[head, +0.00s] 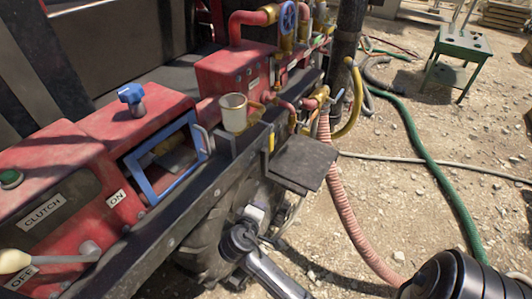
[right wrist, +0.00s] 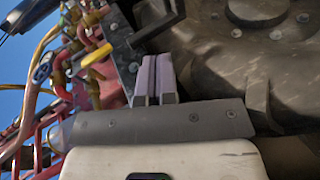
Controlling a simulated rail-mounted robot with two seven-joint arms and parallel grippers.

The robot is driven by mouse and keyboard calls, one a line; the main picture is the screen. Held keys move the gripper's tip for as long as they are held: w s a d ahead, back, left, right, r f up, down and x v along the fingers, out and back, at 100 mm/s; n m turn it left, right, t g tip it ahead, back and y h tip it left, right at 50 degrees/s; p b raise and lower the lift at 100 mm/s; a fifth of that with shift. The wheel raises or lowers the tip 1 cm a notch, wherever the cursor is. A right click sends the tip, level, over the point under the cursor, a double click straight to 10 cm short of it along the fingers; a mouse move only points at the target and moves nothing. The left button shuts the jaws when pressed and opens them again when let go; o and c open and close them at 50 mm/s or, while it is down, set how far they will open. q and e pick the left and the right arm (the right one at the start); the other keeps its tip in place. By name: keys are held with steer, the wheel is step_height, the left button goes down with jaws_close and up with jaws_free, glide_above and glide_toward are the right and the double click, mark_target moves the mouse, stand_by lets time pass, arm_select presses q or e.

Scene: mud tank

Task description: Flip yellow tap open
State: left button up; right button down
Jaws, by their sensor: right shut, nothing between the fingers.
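A small yellow handle (head: 271,142) stands upright at the edge of the machine in the head view, beside a dark flat plate. It looks like the tap, but I cannot be sure. A yellow lever (right wrist: 97,56) shows at the upper left of the right wrist view, among red pipes; I cannot tell whether it is the same part. My right gripper (head: 255,213) is low beside the machine, below the plate and apart from the yellow handle. In the right wrist view its two pale fingers (right wrist: 154,78) are together and empty. My left gripper is not in view.
The dark plate (head: 300,163) juts out above my right gripper. A large tyre (head: 205,245) is beside it. A white cup (head: 233,113) stands on the machine's edge. A pink ribbed hose (head: 345,205) runs down to the gravel. A green stool (head: 460,50) stands at back right.

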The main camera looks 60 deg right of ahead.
mark_target(270, 146)
steer(key=w+r+g+h+b, duration=0.1)
steer(key=w+r+g+h, duration=0.1)
steer(key=w+r+h, duration=0.3)
steer(key=shift+w+d+r+g, duration=0.4)
steer(key=shift+w+r, duration=0.6)
steer(key=shift+r, duration=0.95)
steer(key=d, duration=0.9)
steer(key=d+p, duration=0.1)
steer(key=d, duration=0.4)
steer(key=shift+w, duration=0.3)
